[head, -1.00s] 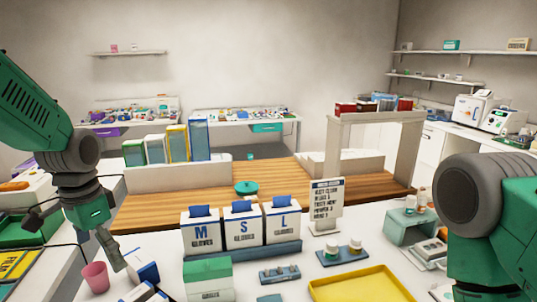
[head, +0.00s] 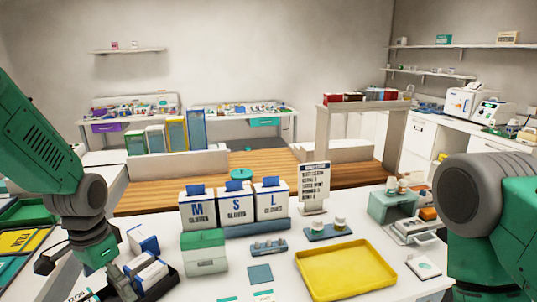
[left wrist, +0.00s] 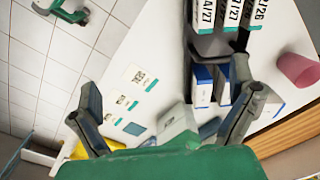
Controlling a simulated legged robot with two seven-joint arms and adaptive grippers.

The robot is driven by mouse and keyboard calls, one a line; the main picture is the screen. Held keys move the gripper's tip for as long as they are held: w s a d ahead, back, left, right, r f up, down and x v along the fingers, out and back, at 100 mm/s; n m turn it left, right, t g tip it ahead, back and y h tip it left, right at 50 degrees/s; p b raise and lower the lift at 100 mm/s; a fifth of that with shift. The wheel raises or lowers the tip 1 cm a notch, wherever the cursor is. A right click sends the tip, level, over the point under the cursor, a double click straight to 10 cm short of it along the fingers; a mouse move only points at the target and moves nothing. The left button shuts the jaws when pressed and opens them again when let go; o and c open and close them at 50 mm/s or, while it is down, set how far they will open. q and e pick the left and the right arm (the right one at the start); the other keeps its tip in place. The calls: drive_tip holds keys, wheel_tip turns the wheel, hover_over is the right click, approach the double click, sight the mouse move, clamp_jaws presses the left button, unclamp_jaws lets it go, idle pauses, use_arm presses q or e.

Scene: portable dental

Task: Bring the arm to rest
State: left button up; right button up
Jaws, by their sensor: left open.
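My left gripper (head: 115,274) hangs low at the front left of the white table in the head view, beside blue-and-white boxes (head: 150,272) in a dark holder. In the left wrist view the two fingers of my left gripper (left wrist: 166,105) are spread wide. Nothing is held between them; a grey-white box (left wrist: 177,123) shows beyond them, partly hidden by my gripper body. My right arm (head: 487,215) is at the right edge of the head view, but its gripper is out of frame.
Glove boxes (head: 233,208) stand mid-table, with a yellow tray (head: 343,268) to their right and a green-lidded box (head: 204,252) in front. In the left wrist view, a pink cup (left wrist: 297,70) stands near the boxes, and flat cards (left wrist: 133,78) lie on the white table.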

use_arm(q)
drive_tip(key=s+f+n+b, duration=0.1)
drive_tip(key=s+f+b, duration=0.1)
drive_tip(key=s+f, duration=0.45)
drive_tip(key=s+d+f+n+b, duration=0.15)
drive_tip(key=s+f, duration=0.25)
drive_tip(key=f, duration=0.6)
drive_tip(key=s+f+b, duration=0.2)
drive_tip(key=s+f, duration=0.3)
drive_tip(key=f, duration=0.3)
drive_tip(key=s+d+f+n+b, duration=0.1)
drive_tip(key=s+f, duration=0.2)
drive_tip(key=s, duration=0.3)
drive_tip(key=s+f+n+b, duration=0.1)
drive_tip(key=s+f, duration=0.2)
drive_tip(key=s, duration=0.3)
drive_tip(key=shift+d+f+b, duration=0.3)
drive_tip(key=shift+d+b, duration=0.05)
drive_tip(key=shift+d, duration=0.05)
